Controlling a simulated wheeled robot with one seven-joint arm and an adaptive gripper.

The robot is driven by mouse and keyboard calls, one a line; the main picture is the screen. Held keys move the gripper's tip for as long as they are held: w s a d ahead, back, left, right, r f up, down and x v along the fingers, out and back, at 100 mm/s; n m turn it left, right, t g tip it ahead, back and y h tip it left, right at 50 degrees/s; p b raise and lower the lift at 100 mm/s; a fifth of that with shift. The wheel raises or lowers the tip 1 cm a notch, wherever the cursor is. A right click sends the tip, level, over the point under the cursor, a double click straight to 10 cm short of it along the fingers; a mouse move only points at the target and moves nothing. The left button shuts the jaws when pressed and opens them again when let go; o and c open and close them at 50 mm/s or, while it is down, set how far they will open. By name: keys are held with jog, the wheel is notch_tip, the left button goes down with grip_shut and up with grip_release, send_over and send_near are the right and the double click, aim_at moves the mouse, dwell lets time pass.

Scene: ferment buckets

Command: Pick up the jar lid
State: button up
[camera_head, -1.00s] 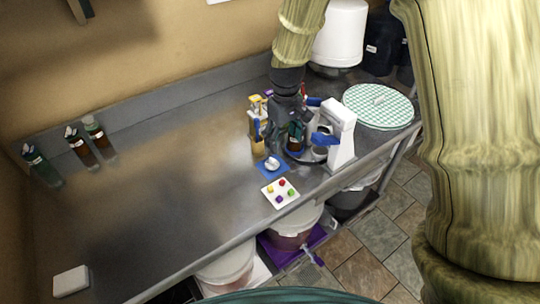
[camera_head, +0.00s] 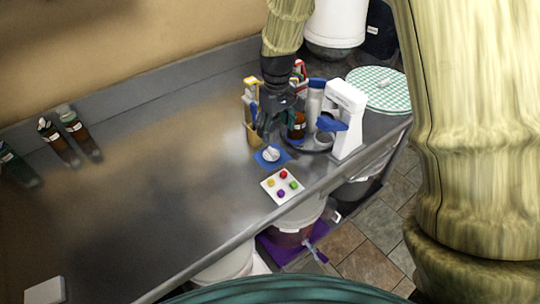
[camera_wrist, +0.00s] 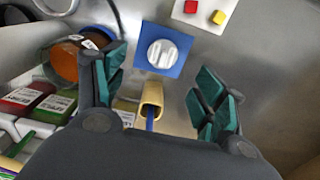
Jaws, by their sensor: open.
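The jar lid (camera_head: 271,154) looks like a small white disc with a raised ridge across it. It lies on a blue square (camera_head: 286,152) on the steel counter. In the wrist view the lid (camera_wrist: 163,52) shows fully, on the blue square (camera_wrist: 143,56), beyond and between my fingers. My gripper (camera_head: 264,132) is just behind the lid in the head view, pointing down. In the wrist view my gripper (camera_wrist: 158,72) is open, with green-padded fingers spread wide and nothing between them. I cannot tell its exact height above the counter.
A brown bottle (camera_head: 297,124) and a white appliance (camera_head: 346,117) stand close to the right of my gripper. A yellow holder (camera_wrist: 152,96) with a blue item is near the fingers. A white card with coloured pieces (camera_head: 270,189) lies in front.

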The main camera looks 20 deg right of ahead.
jog(key=p, duration=0.1)
send_over(273, 150)
jog(key=shift+d+f, duration=0.25)
jog(key=shift+f, duration=0.95)
jog(key=shift+d+f, duration=0.2)
jog(key=shift+f, duration=0.95)
jog(key=shift+s+a+f+p, duration=0.1)
jog(key=shift+a+f+p, duration=0.05)
jog(key=shift+f+p, duration=0.4)
jog(key=shift+a+f+p, duration=0.15)
jog(key=shift+f+p, duration=0.2)
jog(key=shift+f, duration=0.25)
jog(key=shift+a+f+p, duration=0.1)
jog(key=shift+f+p, duration=0.45)
jog(key=shift+f, duration=1)
jog(key=c, duration=0.9)
jog(key=shift+r, duration=0.15)
